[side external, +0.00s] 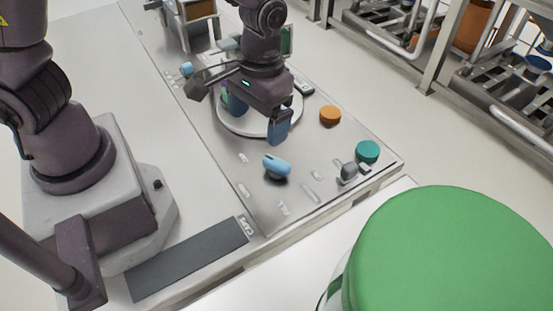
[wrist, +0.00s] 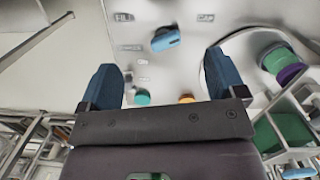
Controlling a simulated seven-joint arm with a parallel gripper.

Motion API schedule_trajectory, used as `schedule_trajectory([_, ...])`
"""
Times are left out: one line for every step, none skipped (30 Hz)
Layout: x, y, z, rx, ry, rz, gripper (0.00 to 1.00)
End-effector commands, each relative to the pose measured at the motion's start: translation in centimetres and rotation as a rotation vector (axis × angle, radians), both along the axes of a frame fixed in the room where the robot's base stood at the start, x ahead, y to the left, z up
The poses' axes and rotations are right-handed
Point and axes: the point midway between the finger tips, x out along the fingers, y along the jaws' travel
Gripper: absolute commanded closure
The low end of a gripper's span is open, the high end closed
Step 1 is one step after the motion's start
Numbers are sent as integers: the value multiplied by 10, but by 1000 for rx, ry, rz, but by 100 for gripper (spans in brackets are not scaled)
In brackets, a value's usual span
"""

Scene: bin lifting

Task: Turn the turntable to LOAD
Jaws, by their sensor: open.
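The turntable (side external: 234,127) is a pale round disc on the grey metal worktop, partly hidden under my gripper in the side view. In the wrist view its curved rim lies at the right, with a green and purple item (wrist: 280,62) on it. A light blue handle (side external: 277,167) stands on the worktop in front of the turntable; it also shows in the wrist view (wrist: 165,40). My gripper (side external: 259,114) is open, its blue fingers pointing down over the turntable area. In the wrist view nothing lies between its fingers (wrist: 163,82). I cannot read a LOAD mark.
An orange round piece (side external: 330,115) and a teal one (side external: 368,151) sit right of the turntable. A small grey lever (side external: 348,172) is near the worktop's front corner. A large green-topped object (side external: 455,250) fills the near right. Small labels mark the panel around the handle.

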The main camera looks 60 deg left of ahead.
Motion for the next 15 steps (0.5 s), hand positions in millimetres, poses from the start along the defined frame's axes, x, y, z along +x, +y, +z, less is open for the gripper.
schedule_trajectory([7,2,-10,31,-4,36,11])
schedule_trajectory([11,3,-13,42,-12,59,11])
schedule_trajectory([18,5,-17,55,-26,91,11])
schedule_trajectory([23,7,-19,61,-38,121,11])
schedule_trajectory([29,10,-19,63,-57,157,11])
schedule_trajectory([39,11,-16,51,-89,199,11])
schedule_trajectory([41,9,-15,42,-101,216,11])
schedule_trajectory([42,8,-16,38,-106,230,11])
schedule_trajectory([42,8,-19,39,-109,237,11])
schedule_trajectory([42,8,-21,39,-108,239,11])
schedule_trajectory([42,8,-24,40,-105,239,11])
schedule_trajectory([42,9,-30,41,-104,238,11])
schedule_trajectory([42,9,-34,41,-104,240,11])
schedule_trajectory([41,9,-40,42,-103,238,11])
schedule_trajectory([41,9,-47,42,-103,239,11])
